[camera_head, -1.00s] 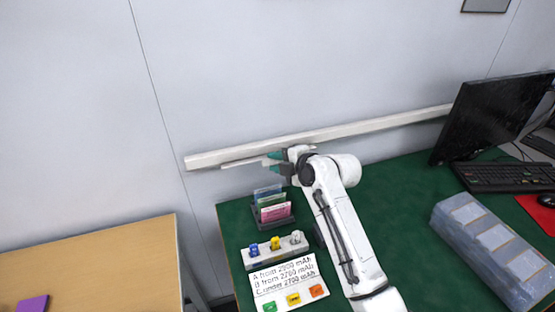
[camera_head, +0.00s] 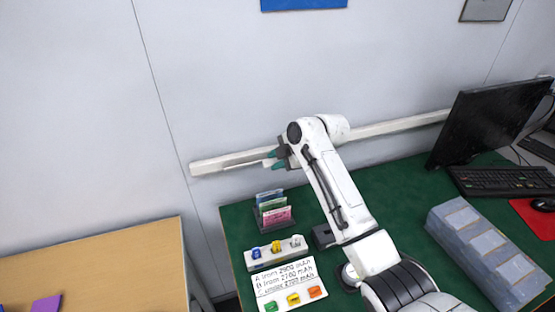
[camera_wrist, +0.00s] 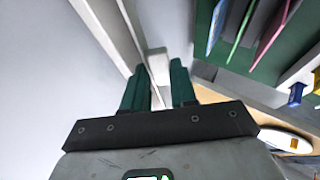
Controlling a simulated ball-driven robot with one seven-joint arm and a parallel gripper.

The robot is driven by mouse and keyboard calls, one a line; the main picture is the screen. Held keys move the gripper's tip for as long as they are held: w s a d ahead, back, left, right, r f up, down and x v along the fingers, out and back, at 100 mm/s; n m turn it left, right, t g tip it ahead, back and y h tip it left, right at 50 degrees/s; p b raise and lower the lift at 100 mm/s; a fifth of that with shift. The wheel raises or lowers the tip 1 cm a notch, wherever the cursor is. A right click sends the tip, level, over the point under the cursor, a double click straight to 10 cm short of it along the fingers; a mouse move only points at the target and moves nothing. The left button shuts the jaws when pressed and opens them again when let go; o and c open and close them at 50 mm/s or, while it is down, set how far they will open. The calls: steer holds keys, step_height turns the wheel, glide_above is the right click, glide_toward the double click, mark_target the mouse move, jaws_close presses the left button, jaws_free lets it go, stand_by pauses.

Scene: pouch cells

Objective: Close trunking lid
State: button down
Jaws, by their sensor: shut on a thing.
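The white trunking (camera_head: 390,127) runs along the wall just above the back edge of the green table. Its lid, a thin pale strip (camera_head: 250,164), shows at the left part of the trunking, close to its lower front. My gripper (camera_head: 274,160) is at the trunking, left of its middle, with its green fingers pointing left. In the wrist view my gripper (camera_wrist: 159,78) has the pale lid strip (camera_wrist: 158,68) between its two fingers and is shut on it. The trunking (camera_wrist: 103,25) runs beside the left finger. I cannot tell whether the lid touches the trunking.
Below my gripper, a dark holder with coloured pouch cells (camera_head: 272,212) stands on the green table (camera_head: 225,225). A white block with coloured parts (camera_head: 262,252) and a label card (camera_head: 285,275) lie nearer. A monitor (camera_head: 490,120) and grey case (camera_head: 470,235) stand right.

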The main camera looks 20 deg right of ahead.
steer(key=shift+f, duration=0.15)
steer(key=c, duration=1.1)
jaws_free()
steer(key=shift+o, duration=0.8)
steer(key=shift+r, duration=0.2)
